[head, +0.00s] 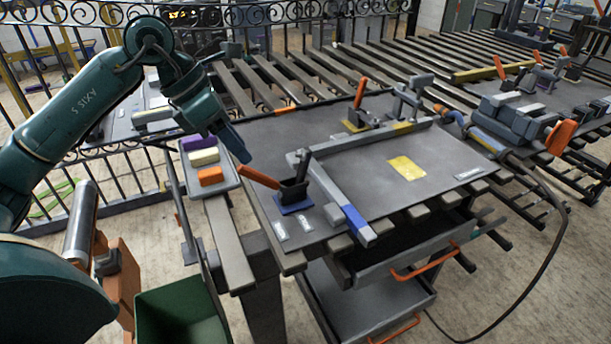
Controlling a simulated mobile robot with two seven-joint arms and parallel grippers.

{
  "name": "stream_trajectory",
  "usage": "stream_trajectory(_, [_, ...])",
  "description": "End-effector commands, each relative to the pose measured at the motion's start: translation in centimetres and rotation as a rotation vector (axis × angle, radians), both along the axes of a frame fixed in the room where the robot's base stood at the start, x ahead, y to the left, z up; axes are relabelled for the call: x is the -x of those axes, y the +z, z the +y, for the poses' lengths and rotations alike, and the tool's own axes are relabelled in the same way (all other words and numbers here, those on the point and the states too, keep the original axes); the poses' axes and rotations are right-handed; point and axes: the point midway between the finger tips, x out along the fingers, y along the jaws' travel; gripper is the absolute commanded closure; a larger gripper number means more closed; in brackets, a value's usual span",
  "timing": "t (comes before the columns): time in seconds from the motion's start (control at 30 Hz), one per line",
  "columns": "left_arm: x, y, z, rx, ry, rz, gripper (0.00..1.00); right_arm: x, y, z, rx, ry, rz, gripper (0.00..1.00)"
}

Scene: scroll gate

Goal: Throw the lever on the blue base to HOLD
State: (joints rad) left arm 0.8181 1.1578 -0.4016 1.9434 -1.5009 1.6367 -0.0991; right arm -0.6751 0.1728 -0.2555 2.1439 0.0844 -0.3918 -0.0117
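The lever has a blue base (297,204) at the near left corner of the dark grey tabletop. A dark pivot block (295,188) stands on the base. Its orange handle (259,178) slants up to the left, towards the tray of coloured blocks. My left gripper (240,153) points down and right, with its tip close to the handle's upper end. I cannot tell whether they touch. Its fingers overlap from this angle, so their opening is hidden. Small pale labels lie beside the base, too small to read. My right gripper is out of view.
A tray (232,180) with purple, cream and orange blocks sits left of the handle. A grey bar with a blue end (356,222) lies right of the base. A second orange-handled lever stands on a yellow base (355,126) farther back. A green bin (180,312) is below left.

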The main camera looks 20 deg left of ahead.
Motion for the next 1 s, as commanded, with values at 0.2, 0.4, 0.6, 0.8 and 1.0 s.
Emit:
stream_trajectory(0.2, [0.2,1.0,3.6,-0.147,0.059,-0.017,0.62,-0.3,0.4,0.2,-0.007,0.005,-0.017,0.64])
stream_trajectory(0.4, [-0.6,-1.9,2.8,-0.145,0.055,-0.012,0.62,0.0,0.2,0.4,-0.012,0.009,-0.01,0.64])
stream_trajectory(0.6, [-1.8,-5.9,1.6,-0.141,0.054,-0.012,0.62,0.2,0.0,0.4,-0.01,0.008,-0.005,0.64])
stream_trajectory(0.8, [-2.8,-9.0,0.8,-0.141,0.055,-0.015,0.62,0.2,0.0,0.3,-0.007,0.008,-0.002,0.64])
stream_trajectory(1.0, [-3.3,-10.6,0.4,-0.142,0.056,-0.017,0.62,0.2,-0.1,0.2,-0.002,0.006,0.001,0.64])
